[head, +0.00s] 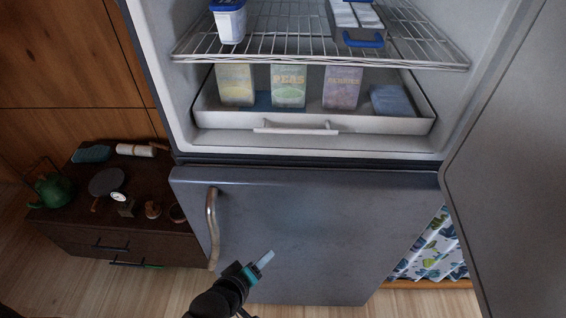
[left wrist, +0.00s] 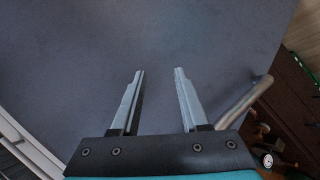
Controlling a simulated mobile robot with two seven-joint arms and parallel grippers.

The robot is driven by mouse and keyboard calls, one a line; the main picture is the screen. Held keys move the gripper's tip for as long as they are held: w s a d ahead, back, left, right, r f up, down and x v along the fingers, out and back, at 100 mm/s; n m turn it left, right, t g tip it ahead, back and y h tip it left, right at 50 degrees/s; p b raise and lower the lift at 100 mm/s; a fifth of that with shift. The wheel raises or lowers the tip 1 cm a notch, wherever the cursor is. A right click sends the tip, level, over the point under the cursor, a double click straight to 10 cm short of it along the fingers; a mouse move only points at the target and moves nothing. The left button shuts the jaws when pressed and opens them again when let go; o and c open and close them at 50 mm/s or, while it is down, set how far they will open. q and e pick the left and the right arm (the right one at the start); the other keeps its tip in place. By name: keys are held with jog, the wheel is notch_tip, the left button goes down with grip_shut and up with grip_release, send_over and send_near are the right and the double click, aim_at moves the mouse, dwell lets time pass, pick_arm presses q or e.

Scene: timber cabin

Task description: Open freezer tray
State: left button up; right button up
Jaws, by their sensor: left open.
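The white freezer tray (head: 215,118) sits at the bottom of the open upper compartment, under the wire shelf. Its front bar handle (head: 295,128) faces me. The tray holds bags (head: 288,86) and a blue pack (head: 391,100). My left gripper (head: 265,260) is low in front of the grey lower door, well below the tray and apart from its handle. In the left wrist view its jaws (left wrist: 158,95) are open with nothing between them, facing the plain grey door surface. My right gripper is not in view.
The upper door (head: 520,150) stands open at right. The lower door (head: 320,230) is shut, with a curved handle (head: 212,228) at left. The wire shelf (head: 285,40) above holds tubs. A dark low cabinet (head: 75,220) with small items stands at left.

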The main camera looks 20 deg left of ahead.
pick_arm(q)
jog(key=w+r+n+t+p, duration=0.1)
jog(key=w+r+n+t, duration=0.2)
jog(key=r, duration=0.9)
jog(key=n+t+p, duration=0.1)
jog(key=n+t, duration=0.2)
jog(key=n, duration=0.1)
send_near(291, 133)
jog(key=shift+h, duration=0.4)
jog(key=w, duration=0.3)
jog(key=w+f, duration=0.1)
jog(key=w, duration=0.3)
jog(key=w+b, duration=0.1)
jog(key=w, duration=0.2)
jog(key=shift+w+d+f, duration=0.25)
jog(key=shift+w+d, duration=0.05)
jog(key=shift+d, duration=0.1)
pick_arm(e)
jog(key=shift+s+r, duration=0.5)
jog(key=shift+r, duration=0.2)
pick_arm(q)
grip_shut()
